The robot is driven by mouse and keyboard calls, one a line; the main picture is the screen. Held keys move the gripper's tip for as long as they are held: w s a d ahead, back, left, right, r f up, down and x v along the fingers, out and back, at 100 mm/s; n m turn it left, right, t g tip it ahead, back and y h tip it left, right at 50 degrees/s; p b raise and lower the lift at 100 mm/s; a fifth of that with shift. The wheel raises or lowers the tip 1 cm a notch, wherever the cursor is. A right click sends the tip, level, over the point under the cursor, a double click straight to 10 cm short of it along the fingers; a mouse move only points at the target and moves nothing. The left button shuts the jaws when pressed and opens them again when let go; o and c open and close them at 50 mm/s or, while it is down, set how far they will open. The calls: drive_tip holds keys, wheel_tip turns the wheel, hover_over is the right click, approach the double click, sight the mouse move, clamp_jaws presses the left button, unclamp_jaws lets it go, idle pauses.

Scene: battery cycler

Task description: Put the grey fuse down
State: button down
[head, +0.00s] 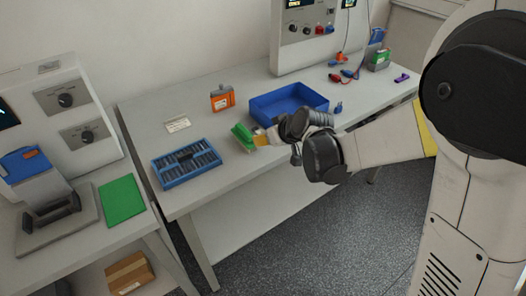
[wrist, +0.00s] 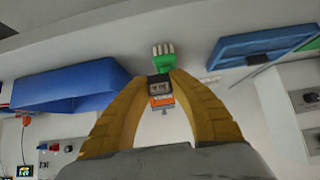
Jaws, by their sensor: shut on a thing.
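My gripper (wrist: 158,82) has yellow fingers, shut on a small dark grey block with a pale marking, which I take to be the grey fuse (wrist: 158,88). In the head view my gripper (head: 262,138) is over the front of the bench, between the blue slotted rack and the blue bin. The fuse cannot be made out there. A green block with pale ribs (head: 243,135) shows right by the fingertips; it also shows beyond them in the wrist view (wrist: 163,62). I cannot tell whether they touch.
The blue slotted rack (head: 163,175) is on the left of the bench and the open blue bin (head: 254,108) behind my gripper. An orange block (head: 222,98) and a white card (head: 177,125) stand farther back. Bare bench (head: 207,130) lies between rack and bin.

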drive_tip(key=shift+f+b, duration=1)
drive_tip(key=shift+f, duration=1.1)
drive_tip(key=shift+f, duration=0.1)
drive_tip(key=shift+f+b, duration=0.3)
drive_tip(key=shift+b, duration=0.1)
drive_tip(key=c, duration=1.3)
unclamp_jaws()
drive_tip(key=shift+o, duration=0.2)
